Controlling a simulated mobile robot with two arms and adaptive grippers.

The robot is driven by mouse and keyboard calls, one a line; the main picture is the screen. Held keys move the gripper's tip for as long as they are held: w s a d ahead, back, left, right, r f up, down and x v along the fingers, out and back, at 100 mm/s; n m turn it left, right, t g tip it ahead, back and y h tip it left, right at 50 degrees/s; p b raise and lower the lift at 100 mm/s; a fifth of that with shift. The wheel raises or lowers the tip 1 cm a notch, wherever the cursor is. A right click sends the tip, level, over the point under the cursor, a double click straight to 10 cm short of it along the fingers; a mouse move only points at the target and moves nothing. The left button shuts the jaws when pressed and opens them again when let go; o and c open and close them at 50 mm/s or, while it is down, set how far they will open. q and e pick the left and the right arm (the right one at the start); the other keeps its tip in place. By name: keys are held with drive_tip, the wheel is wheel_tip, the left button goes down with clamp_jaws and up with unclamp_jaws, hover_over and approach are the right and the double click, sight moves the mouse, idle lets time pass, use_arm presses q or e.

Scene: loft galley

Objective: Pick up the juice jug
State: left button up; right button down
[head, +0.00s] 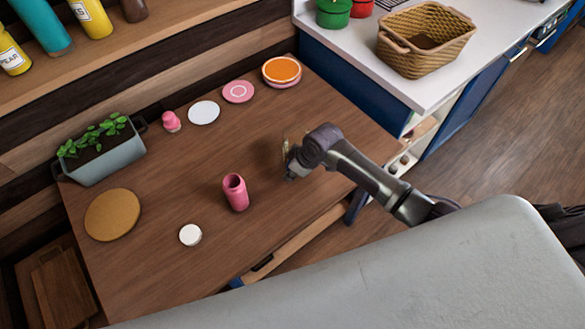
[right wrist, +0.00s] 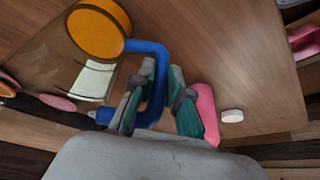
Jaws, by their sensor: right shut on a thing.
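The juice jug shows in the right wrist view as an orange round end (right wrist: 96,30), a see-through body with a pale label (right wrist: 92,81), and a blue handle (right wrist: 153,58). My right gripper (right wrist: 160,75) is shut on the blue handle, which passes between its fingers. In the head view my right gripper (head: 288,168) is over the right part of the wooden table. There the jug is mostly hidden or too faint to make out, with only a thin yellowish bit beside the fingers. I cannot tell whether it touches the table. My left gripper is not in view.
A pink open bottle (head: 236,193) and a white disc (head: 190,235) are left of my gripper. Plates, including an orange-topped one (head: 282,70), line the back. A planter (head: 112,157) and a round cork mat (head: 112,215) are at left. A white counter with a basket (head: 425,61) adjoins at right.

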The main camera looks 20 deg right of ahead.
drive_tip(key=shift+w+r, duration=0.1)
drive_tip(key=shift+r, duration=1.05)
drive_tip(key=shift+r+b, duration=0.5)
drive_tip(key=shift+r, duration=0.45)
drive_tip(key=s+d+r+b, duration=0.2)
drive_tip(key=d+r, duration=0.4)
drive_tip(key=d, duration=0.5)
drive_tip(key=shift+s+d+r+b, duration=0.15)
drive_tip(key=shift+s+r+b, duration=0.15)
drive_tip(key=shift+s+r, duration=0.1)
